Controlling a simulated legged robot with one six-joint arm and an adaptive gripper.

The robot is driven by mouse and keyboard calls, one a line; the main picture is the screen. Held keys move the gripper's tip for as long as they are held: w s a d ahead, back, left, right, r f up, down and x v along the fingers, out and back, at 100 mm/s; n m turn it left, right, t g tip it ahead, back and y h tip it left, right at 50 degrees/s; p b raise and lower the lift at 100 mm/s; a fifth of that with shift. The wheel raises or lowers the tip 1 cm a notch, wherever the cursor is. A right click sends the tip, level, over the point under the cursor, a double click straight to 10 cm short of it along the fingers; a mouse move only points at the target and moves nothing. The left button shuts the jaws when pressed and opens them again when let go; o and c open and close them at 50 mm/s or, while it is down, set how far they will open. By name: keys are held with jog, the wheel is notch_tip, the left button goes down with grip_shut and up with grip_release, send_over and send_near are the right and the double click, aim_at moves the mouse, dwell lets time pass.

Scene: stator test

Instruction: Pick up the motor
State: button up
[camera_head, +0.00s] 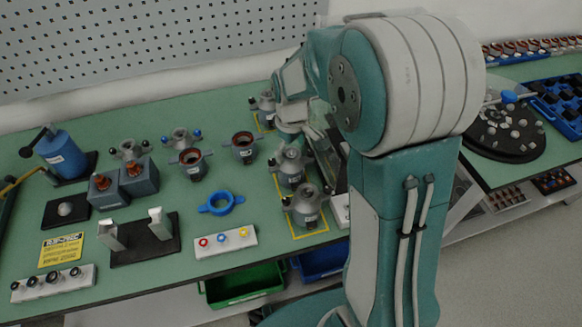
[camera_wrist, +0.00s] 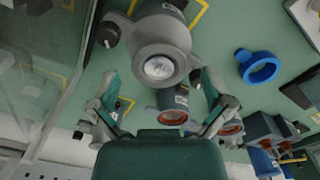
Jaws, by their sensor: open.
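In the wrist view a grey motor (camera_wrist: 160,38) with a bright silver round end lies ahead of my open gripper (camera_wrist: 159,80), between and just beyond its two fingertips. I see no contact. A motor with a copper-coloured ring (camera_wrist: 172,116) shows lower, between the fingers and near the palm. In the head view grey motors stand along the yellow-marked strip at the bench's right end, one near the front (camera_head: 304,205), one behind it (camera_head: 291,167) and one at the back (camera_head: 264,104). My arm hides the gripper's fingers there, so I cannot tell which motor it faces.
Copper-ringed motors (camera_head: 245,148) stand left of the strip on the green bench. A blue ring (camera_head: 221,203) lies nearby; it also shows in the wrist view (camera_wrist: 258,68). A clear panel (camera_wrist: 55,70) stands left of the gripper. Small blocks and fixtures crowd the bench's left side.

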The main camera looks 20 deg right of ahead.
notch_tip(320, 180, down, 3)
jog(key=shift+w+r, duration=0.1)
jog(key=shift+r, duration=0.05)
jog(key=c, duration=1.3)
